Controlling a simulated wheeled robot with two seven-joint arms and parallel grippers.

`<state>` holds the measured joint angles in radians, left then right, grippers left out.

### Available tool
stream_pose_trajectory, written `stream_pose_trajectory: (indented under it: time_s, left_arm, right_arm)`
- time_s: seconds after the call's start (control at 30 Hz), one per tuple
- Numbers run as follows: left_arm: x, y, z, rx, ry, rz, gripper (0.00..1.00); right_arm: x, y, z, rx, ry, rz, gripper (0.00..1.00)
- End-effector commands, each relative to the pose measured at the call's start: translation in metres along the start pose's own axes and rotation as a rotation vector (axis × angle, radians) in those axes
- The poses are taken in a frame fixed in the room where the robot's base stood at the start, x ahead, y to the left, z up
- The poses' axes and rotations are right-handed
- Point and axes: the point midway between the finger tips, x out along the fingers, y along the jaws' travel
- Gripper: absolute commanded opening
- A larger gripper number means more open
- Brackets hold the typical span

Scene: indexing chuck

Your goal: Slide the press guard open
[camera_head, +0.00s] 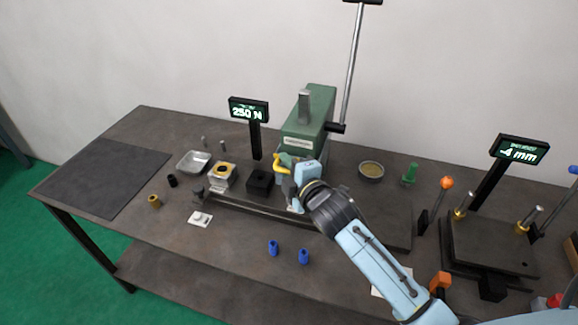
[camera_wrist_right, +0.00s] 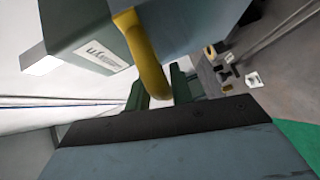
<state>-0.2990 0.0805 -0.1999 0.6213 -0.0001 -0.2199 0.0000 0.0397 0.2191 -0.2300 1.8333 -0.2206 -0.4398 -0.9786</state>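The green press (camera_head: 306,125) stands at the back middle of the bench, with a long lever rising from its right side. A yellow handle (camera_head: 284,160) shows at its lower front. In the right wrist view the handle is a curved yellow bar (camera_wrist_right: 146,55) beside the press's labelled green body (camera_wrist_right: 95,40). The guard panel itself is not clear to see. My right gripper (camera_head: 292,190) is at the press front, close to the handle; its fingers are mostly hidden by my wrist, and I cannot tell whether they grip the bar. My left gripper is not in view.
A 250 N display (camera_head: 249,110) stands left of the press. A rail (camera_head: 250,212) runs along the bench before it. Two blue parts (camera_head: 288,252) stand in front. A round dish (camera_head: 371,170) and a second fixture (camera_head: 490,245) are to the right. The dark mat (camera_head: 105,178) is bare.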

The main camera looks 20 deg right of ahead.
Motion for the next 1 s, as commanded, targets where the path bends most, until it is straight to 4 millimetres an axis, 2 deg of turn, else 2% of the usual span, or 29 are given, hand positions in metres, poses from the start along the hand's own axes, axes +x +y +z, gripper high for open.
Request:
stream_pose_trajectory:
  time_s: [0.1, 0.47, 0.67, 1.0]
  left_arm:
    - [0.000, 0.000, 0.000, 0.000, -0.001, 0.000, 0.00]
    - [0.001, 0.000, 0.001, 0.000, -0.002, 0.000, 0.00]
    - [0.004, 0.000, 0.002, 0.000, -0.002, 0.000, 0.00]
    - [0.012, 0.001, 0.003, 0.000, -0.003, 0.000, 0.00]
  right_arm:
    - [0.000, 0.000, 0.000, 0.000, 0.000, 0.000, 0.34]
    - [-0.006, -0.001, 0.001, -0.001, -0.001, -0.001, 0.34]
    - [-0.037, -0.003, 0.001, -0.001, -0.001, -0.003, 0.34]
    - [-0.107, -0.002, 0.000, -0.001, 0.000, -0.002, 0.34]
